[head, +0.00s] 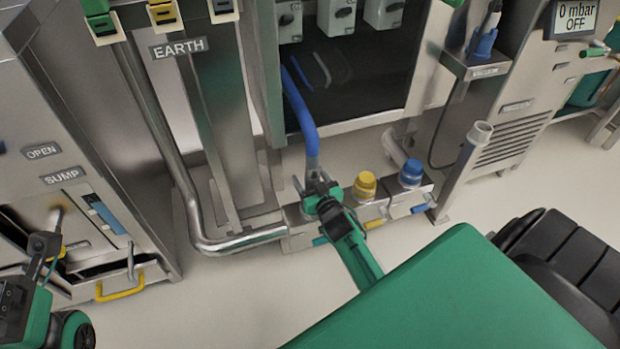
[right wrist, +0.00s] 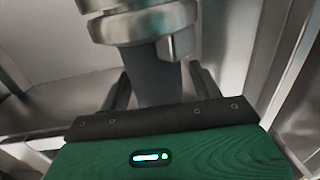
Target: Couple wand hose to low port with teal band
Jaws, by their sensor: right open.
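A blue hose (head: 300,105) comes out of the open cabinet and runs down to the low steel manifold (head: 300,235). My right gripper (head: 318,185) is at the hose's lower end, above the manifold's left part. In the right wrist view its open fingers (right wrist: 158,90) stand either side of a dark grey cylinder (right wrist: 155,78) with a metal collar (right wrist: 143,22) beyond. Whether the hose end is seated is hidden by the gripper. The manifold's other ports carry a yellow cap (head: 365,184) and a blue cap (head: 411,172). My left gripper (head: 42,245) is at lower left, away from the hose.
A curved steel pipe (head: 190,225) joins the manifold from the left. A cabinet labelled SUMP (head: 72,175) stands at left, with a yellow handle (head: 120,288). A slanted steel post (head: 465,165) rises right of the manifold. The pale floor (head: 240,300) in front is clear.

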